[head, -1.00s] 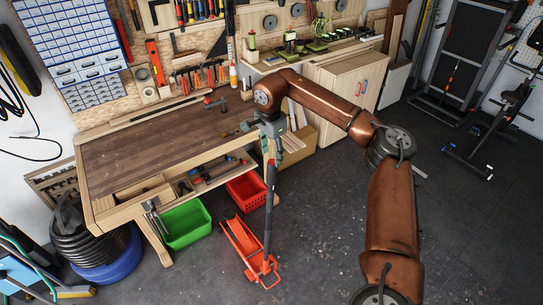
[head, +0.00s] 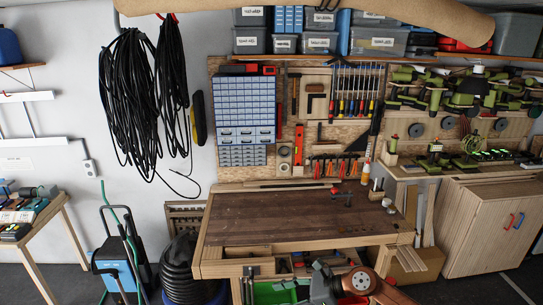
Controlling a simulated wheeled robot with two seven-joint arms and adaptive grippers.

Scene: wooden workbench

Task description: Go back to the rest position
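My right arm reaches in at the bottom right of the head view, in front of the workbench (head: 290,218). Its grey gripper (head: 318,284) is at the bottom edge, below the bench's front edge, seen from above. Its fingertips are not clear, so I cannot tell whether it is open or shut. I see nothing held in it. My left gripper is not in view.
A red-handled clamp or vise (head: 336,192) sits at the bench's right. A green bin (head: 274,293) is below. A wooden cabinet (head: 490,228) stands right, black hoses (head: 183,268) lower left. The bench top is mostly clear.

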